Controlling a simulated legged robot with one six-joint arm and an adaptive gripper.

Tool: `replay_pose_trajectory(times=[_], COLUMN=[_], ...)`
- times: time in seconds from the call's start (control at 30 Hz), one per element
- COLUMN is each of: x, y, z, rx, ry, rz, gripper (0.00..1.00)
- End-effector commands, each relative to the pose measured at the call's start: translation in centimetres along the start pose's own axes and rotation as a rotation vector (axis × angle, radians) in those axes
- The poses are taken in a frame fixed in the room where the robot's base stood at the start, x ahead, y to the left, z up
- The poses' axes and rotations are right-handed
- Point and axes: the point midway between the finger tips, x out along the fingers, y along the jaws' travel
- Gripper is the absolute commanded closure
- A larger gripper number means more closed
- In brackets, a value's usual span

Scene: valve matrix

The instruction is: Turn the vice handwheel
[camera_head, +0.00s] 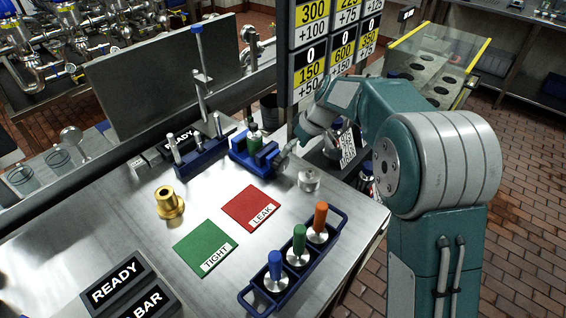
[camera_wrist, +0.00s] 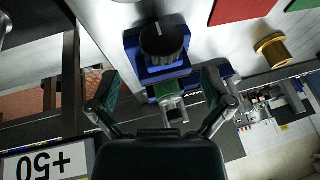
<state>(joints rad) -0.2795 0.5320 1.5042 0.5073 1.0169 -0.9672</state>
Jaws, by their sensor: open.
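The blue vice (camera_head: 252,158) is fixed on the metal bench and holds a green-bodied part (camera_head: 254,142). In the wrist view the vice (camera_wrist: 154,74) lies just beyond my fingers, with its round black handwheel (camera_wrist: 164,42) facing the camera and a light mark on it. The green and metal part (camera_wrist: 170,98) shows below the handwheel. My gripper (camera_wrist: 160,77) is open, with one finger on each side of the vice in this picture and nothing held. In the head view my wrist hangs right of the vice, and the fingertips are hard to make out.
A red LEAK mat (camera_head: 251,206) and a green TIGHT mat (camera_head: 206,247) lie in front. A brass flanged part (camera_head: 169,202), a blue tray (camera_head: 293,266) with three coloured handles and a small metal cylinder (camera_head: 309,180) stand nearby. A number board (camera_head: 330,45) rises behind.

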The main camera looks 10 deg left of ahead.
Motion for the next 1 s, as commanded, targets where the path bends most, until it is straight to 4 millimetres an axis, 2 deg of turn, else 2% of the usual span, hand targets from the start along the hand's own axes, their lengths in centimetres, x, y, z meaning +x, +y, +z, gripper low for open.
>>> replay_pose_trajectory(times=[0.1, 0.3, 0.47, 0.7, 0.73, 0.77, 0.8, 0.9, 1.0], x=[2.5, 5.4, 6.3, 6.4, 6.4, 6.4, 6.4, 6.4, 6.5], y=[-0.1, -0.1, -0.1, 0.0, 0.0, 0.0, -0.1, 0.0, 0.0], z=[0.0, 0.0, 0.0, 0.0, 0.0, 0.0, 0.0, 0.0, 0.0], rx=[0.000, -0.001, 0.000, 0.000, 0.000, 0.000, 0.000, 0.000, 0.001], ry=[-0.003, -0.003, 0.000, 0.001, 0.001, 0.001, 0.000, 0.000, 0.000], rz=[-0.003, -0.001, 0.000, 0.001, 0.001, 0.001, 0.001, 0.001, 0.002], gripper=[0.00, 0.00, 0.00, 0.00, 0.04, 0.18, 0.36, 0.76, 0.76])
